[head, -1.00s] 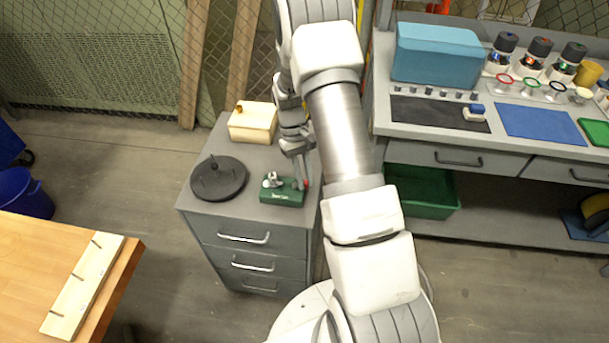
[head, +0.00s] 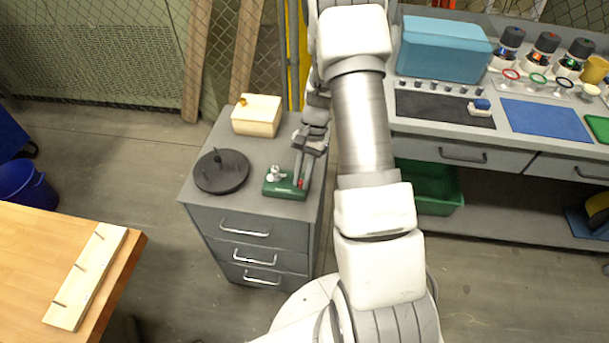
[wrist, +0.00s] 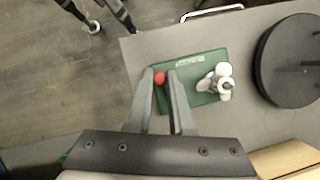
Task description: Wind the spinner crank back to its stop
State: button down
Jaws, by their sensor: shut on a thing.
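The spinner crank is a small device with a green base (head: 285,190) on the grey cabinet top. In the wrist view its green base (wrist: 200,62) carries a white and silver hub (wrist: 217,82). A red crank knob (wrist: 160,78) sits between my fingertips, to the left of the hub in that view. My gripper (wrist: 161,75) is shut on the red knob, coming down from above. In the head view my gripper (head: 302,178) is over the right part of the base. The crank arm itself is mostly hidden by the fingers.
A round dark disc (head: 221,172) with an upright pin stands left of the base. A cream box (head: 257,116) stands behind on the same cabinet (head: 250,205). A workbench (head: 430,130) with a blue bin (head: 443,50) stands to the right. A wooden table (head: 40,240) is front left.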

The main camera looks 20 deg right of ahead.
jog(key=m+t, duration=0.1)
jog(key=m, duration=0.1)
jog(key=a+m, duration=0.1)
jog(key=m, duration=0.2)
jog(key=shift+w+t+y, duration=0.1)
jog(key=shift+t+y, duration=0.3)
jog(key=shift+a, duration=0.1)
jog(key=c, duration=0.8)
grip_release()
jog(key=shift+r, duration=0.1)
jog(key=p+v, duration=0.1)
jog(key=v, duration=1.6)
jog(key=shift+r+p, duration=0.15)
jog(key=shift+p, duration=0.2)
